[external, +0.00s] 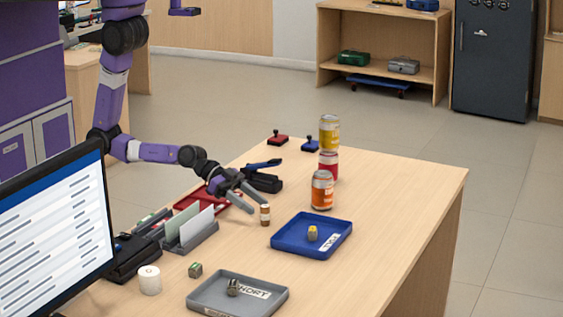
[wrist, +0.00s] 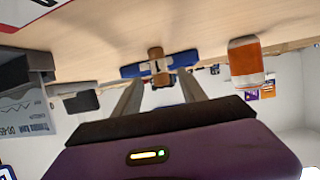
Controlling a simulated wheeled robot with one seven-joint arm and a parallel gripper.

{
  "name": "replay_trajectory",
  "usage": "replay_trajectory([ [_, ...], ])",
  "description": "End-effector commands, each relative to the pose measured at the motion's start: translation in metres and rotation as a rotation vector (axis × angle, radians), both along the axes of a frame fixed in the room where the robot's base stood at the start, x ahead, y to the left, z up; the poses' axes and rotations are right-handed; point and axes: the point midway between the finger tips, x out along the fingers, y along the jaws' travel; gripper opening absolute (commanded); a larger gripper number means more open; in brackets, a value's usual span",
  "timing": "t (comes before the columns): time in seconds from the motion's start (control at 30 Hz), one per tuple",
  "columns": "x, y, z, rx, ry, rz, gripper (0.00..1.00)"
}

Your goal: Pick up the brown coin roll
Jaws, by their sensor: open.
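The brown coin roll (external: 265,215) stands upright on the counter, left of the blue tray, with a pale band around its middle. In the wrist view the brown coin roll (wrist: 155,53) appears ahead, between the lines of the two fingers. My gripper (external: 258,206) is open and low over the counter, its fingertips close to the roll. In the wrist view my gripper (wrist: 160,78) has its fingers spread with nothing held between them. I cannot tell whether a fingertip touches the roll.
The blue tray (external: 286,249) holds a yellow roll. Stacked cans (external: 322,190) stand behind it; the orange one shows in the wrist view (wrist: 246,68). A grey tray (external: 205,293), card holder (external: 190,240), red tray (external: 187,206) and black stapler-like tool (external: 264,180) are nearby. The counter's right side is clear.

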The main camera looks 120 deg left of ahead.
Motion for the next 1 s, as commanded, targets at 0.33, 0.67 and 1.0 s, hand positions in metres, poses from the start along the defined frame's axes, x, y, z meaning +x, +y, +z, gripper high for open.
replay_trajectory([
  [0.33,0.035,-0.003,-0.007,0.002,-0.003,0.001,0.49],
  [0.67,0.070,-0.008,-0.019,0.003,-0.002,0.001,0.49],
  [1.0,0.071,-0.008,-0.020,0.002,-0.002,0.001,0.31],
])
